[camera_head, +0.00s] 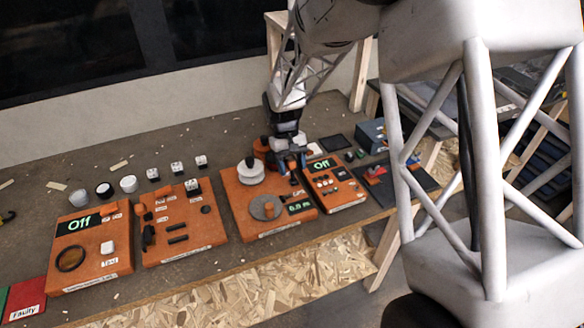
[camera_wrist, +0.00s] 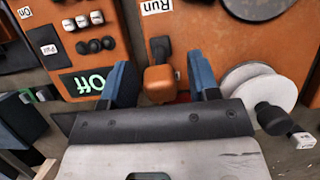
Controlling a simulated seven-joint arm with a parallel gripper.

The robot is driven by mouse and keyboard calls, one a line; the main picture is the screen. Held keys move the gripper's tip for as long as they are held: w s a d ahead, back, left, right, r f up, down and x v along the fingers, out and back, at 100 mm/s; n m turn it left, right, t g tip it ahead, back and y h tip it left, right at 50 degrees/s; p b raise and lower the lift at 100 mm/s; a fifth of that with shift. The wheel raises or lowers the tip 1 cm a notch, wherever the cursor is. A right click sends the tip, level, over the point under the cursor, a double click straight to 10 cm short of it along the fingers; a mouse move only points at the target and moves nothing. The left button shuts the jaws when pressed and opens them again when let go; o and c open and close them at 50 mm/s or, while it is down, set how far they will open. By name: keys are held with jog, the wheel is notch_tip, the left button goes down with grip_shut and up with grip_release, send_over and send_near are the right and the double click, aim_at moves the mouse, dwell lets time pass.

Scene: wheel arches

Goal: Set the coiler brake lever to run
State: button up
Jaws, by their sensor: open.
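The coiler panel (camera_head: 240,222) is an orange board with a white spool (camera_head: 251,171), a grey disc (camera_head: 265,207) and a small green display (camera_head: 299,207). In the wrist view, a short orange lever-like part (camera_wrist: 159,79) with a black end (camera_wrist: 160,47) stands on the orange panel. A "Run" label (camera_wrist: 158,7) lies beyond the black end and reads upside down. My gripper (camera_wrist: 163,72) is open, with one blue finger on either side of the orange part. I cannot tell whether they touch it. In the head view my gripper (camera_head: 291,160) is over the panel's back right and hides the lever.
A panel with an "Off" display (camera_head: 321,166) is close on the right; its black knobs (camera_wrist: 95,46) show in the wrist view. White spools (camera_wrist: 258,88) stand right of my fingers there. Further orange panels (camera_head: 180,240) lie left on the bench.

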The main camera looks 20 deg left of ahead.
aim_at(294, 182)
jog(key=shift+s+d+f, duration=0.1)
jog(key=shift+d+f, duration=0.05)
jog(key=shift+f, duration=0.25)
jog(key=c, duration=0.9)
jog(key=shift+s+d+r+t+y, duration=0.1)
jog(key=shift+t+y, duration=0.2)
jog(key=shift+s+d+t+y, duration=0.25)
jog(key=shift+t+y, duration=0.3)
jog(key=shift+s+d+t+y, duration=0.2)
jog(key=shift+t+y, duration=0.35)
jog(key=shift+s+d+t+y, duration=0.3)
jog(key=shift+d+t+y, duration=0.05)
jog(key=shift+t+y, duration=0.45)
jog(key=shift+s+d+f+t+y, duration=0.1)
jog(key=shift+s+d+t+y, duration=0.1)
jog(key=shift+t+y, duration=0.25)
jog(key=shift+s+d+f+t+y, duration=0.1)
jog(key=shift+s+t+y, duration=0.05)
jog(key=shift+t+y, duration=0.3)
